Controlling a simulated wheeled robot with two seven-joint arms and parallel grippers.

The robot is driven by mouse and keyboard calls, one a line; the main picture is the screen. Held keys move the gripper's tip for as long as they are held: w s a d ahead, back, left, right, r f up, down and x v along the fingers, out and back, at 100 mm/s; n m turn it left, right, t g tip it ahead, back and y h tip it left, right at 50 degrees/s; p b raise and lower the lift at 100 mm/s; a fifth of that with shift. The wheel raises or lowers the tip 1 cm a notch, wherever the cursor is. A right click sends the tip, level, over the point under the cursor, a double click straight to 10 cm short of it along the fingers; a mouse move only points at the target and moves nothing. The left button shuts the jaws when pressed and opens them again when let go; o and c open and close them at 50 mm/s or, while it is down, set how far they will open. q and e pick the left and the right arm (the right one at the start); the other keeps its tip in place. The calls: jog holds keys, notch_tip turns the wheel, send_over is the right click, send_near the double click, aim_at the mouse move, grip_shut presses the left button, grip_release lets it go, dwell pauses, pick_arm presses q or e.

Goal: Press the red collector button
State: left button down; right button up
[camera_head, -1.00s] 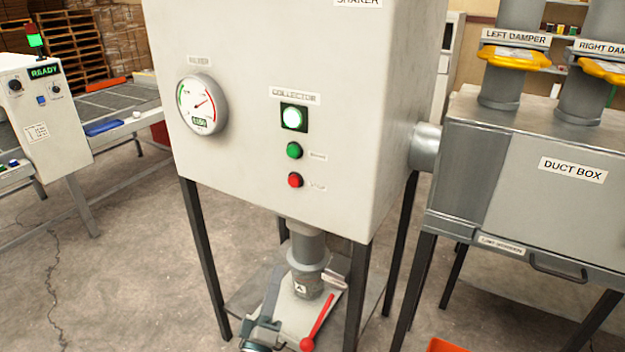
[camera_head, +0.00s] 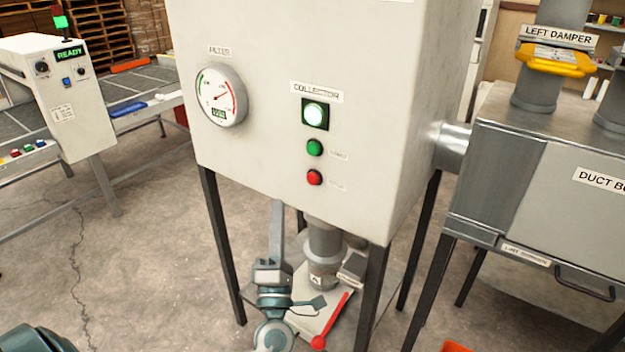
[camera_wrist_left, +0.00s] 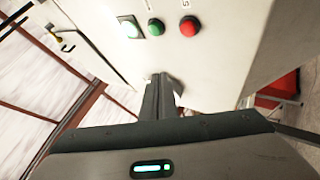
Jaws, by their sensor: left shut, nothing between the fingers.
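The red collector button (camera_head: 314,177) is the lowest control on the front of the pale cabinet (camera_head: 270,130). The green button (camera_head: 314,147) and a lit square lamp (camera_head: 315,113) are above it, under the COLLECTOR label. My left gripper (camera_head: 277,206) is shut and empty, its fingers pointing up, below and left of the red button in the head view. In the left wrist view the red button (camera_wrist_left: 189,26) shows beyond the shut fingertips (camera_wrist_left: 161,78), apart from them. My right gripper is not in view.
A round gauge (camera_head: 221,95) is on the cabinet's left. Below the cabinet are an outlet pipe (camera_head: 325,250) and a red-handled lever (camera_head: 333,318). The duct box (camera_head: 550,170) stands at right, a READY control box (camera_head: 65,95) at left. Bare floor lies between.

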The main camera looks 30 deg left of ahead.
aim_at(313, 178)
pick_arm(q)
jog(key=shift+w, duration=0.1)
